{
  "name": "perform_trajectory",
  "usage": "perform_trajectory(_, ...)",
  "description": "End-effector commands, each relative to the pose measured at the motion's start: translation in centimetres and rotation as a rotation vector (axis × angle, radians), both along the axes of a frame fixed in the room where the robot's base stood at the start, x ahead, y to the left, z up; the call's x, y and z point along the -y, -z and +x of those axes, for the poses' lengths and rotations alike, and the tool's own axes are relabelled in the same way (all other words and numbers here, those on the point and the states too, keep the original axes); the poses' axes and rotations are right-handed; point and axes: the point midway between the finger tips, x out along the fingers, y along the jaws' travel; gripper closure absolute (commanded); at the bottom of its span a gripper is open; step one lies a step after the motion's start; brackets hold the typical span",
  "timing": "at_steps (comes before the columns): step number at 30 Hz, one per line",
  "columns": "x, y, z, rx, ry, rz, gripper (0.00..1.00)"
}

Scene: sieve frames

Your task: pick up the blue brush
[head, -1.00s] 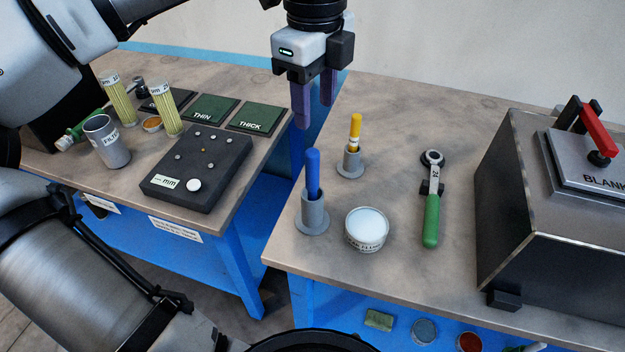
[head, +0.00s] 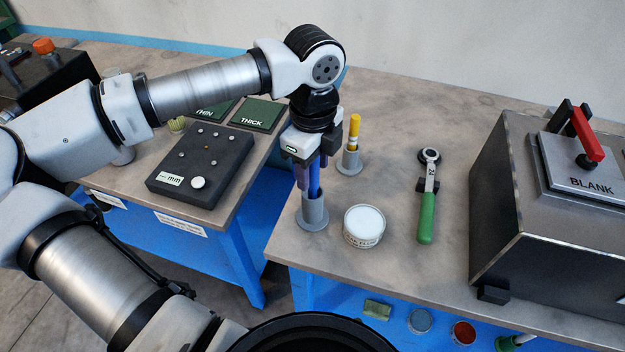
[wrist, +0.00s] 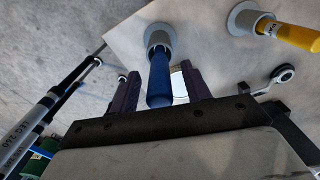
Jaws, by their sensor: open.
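The blue brush (head: 315,180) stands upright in a grey holder (head: 313,212) near the left edge of the right-hand table. My gripper (head: 309,182) points down over it, with its purple fingers low around the upper part of the blue handle. In the wrist view the blue brush (wrist: 159,80) lies between the two open fingers of my gripper (wrist: 158,88), with gaps at its sides. The brush's top is partly hidden by the gripper in the head view. The lower end is hidden inside the holder.
A yellow-handled brush (head: 354,132) stands in another holder just behind. A white-topped jar (head: 364,226) sits close to the right of the blue brush's holder. A green-handled ratchet (head: 427,205) and a dark box (head: 500,195) are further right. A gap separates the two tables.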

Motion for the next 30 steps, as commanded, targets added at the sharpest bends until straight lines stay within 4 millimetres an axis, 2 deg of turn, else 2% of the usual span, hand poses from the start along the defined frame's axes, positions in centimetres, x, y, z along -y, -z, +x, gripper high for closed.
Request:
perform_trajectory(8, 0.0, 0.38, -0.01, 0.001, 0.0, 0.001, 0.54)
perform_trajectory(18, -0.01, 0.34, -0.01, 0.001, 0.0, 0.001, 0.98)
perform_trajectory(19, -0.01, 0.33, 0.0, 0.001, 0.0, 0.001, 1.0)
perform_trajectory(30, -0.03, -0.22, 0.06, 0.002, -0.001, 0.001, 1.0)
